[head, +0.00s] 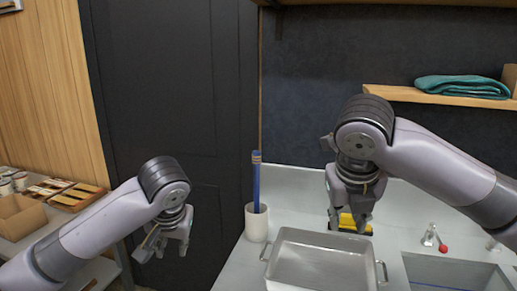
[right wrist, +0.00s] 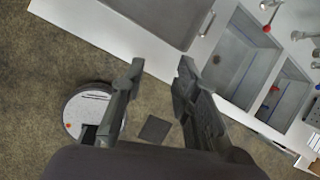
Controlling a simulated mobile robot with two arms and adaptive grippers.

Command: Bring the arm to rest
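My right gripper (head: 349,224) hangs from the arm on the right in the head view, fingers pointing down. In the right wrist view my right gripper (right wrist: 162,67) has its fingers apart with nothing between them, over floor beside the counter edge. My left gripper (head: 165,246) hangs low at the left in the head view, in front of the dark door. Its fingers are apart and no object shows between them.
A metal pan (head: 322,263) stands on the counter, with a white cup (head: 256,224) holding a blue stick to its left. A yellow thing (head: 346,221) is partly hidden behind my right gripper. A sink (head: 455,272) lies right. A wooden box (head: 20,215) is far left.

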